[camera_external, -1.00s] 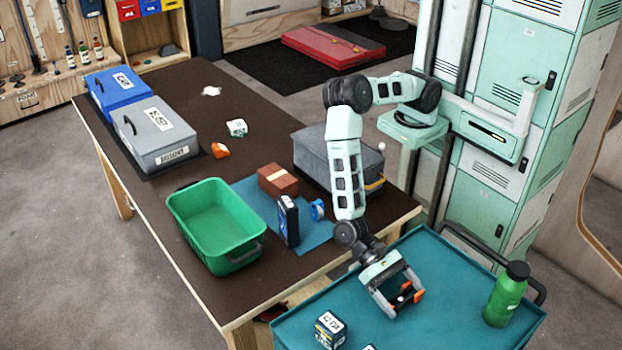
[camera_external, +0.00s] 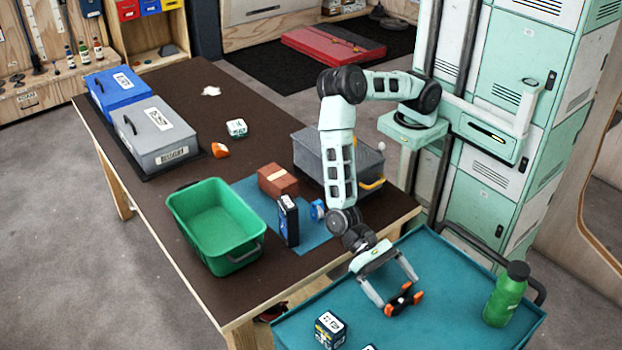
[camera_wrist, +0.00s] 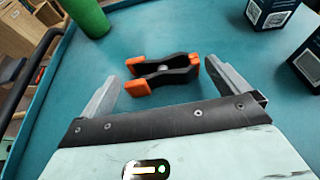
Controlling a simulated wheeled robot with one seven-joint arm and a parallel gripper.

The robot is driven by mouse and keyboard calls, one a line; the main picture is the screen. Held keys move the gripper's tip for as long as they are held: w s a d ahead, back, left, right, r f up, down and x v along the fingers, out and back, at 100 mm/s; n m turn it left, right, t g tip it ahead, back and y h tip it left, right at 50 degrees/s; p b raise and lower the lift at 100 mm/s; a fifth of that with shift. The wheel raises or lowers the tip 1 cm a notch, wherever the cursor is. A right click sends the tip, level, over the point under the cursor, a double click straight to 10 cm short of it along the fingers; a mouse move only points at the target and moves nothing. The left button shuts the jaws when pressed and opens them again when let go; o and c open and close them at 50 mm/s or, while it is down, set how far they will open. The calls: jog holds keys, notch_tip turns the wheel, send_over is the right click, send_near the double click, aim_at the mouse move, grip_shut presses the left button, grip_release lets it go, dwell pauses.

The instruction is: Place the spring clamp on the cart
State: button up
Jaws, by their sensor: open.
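The spring clamp (camera_external: 404,299), black with orange tips and handle ends, lies on the teal top of the cart (camera_external: 455,275). In the wrist view the clamp (camera_wrist: 165,73) lies between and just ahead of my two fingers, on the cart surface (camera_wrist: 190,25). My gripper (camera_external: 398,293) is open above the cart; its fingers also show in the wrist view (camera_wrist: 168,88), spread on either side of the clamp. The right finger is very near the clamp's orange ends; I cannot tell whether they touch.
A green bottle (camera_external: 506,295) stands at the cart's right side. A small dark box (camera_external: 330,330) stands near its front left. The brown table (camera_external: 150,215) beside the cart holds a green bin (camera_external: 216,228) and several boxes.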

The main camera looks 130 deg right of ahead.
jog(key=v, duration=0.8)
jog(key=shift+d+r+b, duration=0.1)
jog(key=shift+b, duration=0.25)
jog(key=s+r+n+g+h, duration=0.2)
jog(key=s+r+n+h, duration=0.15)
jog(key=s+n, duration=0.4)
jog(key=s+r+n+g+h, duration=0.25)
jog(key=s+r+n, duration=0.2)
jog(key=s, duration=0.55)
jog(key=s+d+r+n+t+h, duration=0.3)
jog(key=s+d+n+h, duration=0.3)
jog(key=s+d+n, duration=0.5)
jog(key=s+n+t, duration=0.1)
jog(key=s+n, duration=0.1)
jog(key=shift+s+d+r+n+h, duration=0.25)
jog(key=shift+d+n+h, duration=0.05)
jog(key=shift+n+h, duration=0.1)
jog(key=shift+t, duration=0.25)
